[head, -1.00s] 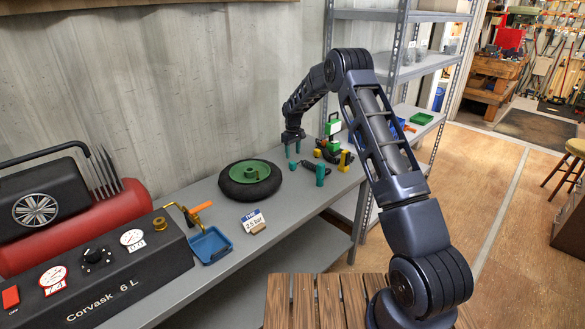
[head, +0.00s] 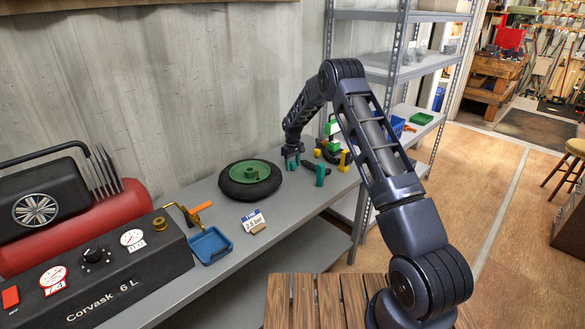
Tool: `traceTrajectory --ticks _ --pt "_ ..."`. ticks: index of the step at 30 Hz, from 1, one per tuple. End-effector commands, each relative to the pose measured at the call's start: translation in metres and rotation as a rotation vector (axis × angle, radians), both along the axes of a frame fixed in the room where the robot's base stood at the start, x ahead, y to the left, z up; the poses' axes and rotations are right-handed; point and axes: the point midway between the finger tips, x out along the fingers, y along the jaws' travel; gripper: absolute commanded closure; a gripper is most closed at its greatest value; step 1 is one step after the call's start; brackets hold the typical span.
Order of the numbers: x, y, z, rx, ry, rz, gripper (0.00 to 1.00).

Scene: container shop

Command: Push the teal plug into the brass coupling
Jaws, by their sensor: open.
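The brass coupling (head: 160,223) is a small ring-shaped fitting on top of the dark compressor panel at the left in the head view. My gripper (head: 292,163) is open and low over the bench, right of the black wheel. Its teal-looking fingertips are around or just above a small teal piece, which looks like the teal plug; the fingers largely hide it, and I cannot tell whether they touch it.
The compressor unit (head: 100,262) has a red tank behind it. Yellow and green items (head: 345,160) crowd the right end.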

Motion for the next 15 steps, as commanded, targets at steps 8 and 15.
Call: traceTrajectory --ticks 8,15 --pt "0.0001 0.0004 -0.0002 0.001 -0.001 0.001 0.47" --pt "0.0 0.0004 -0.0001 0.001 -0.001 0.001 0.85"
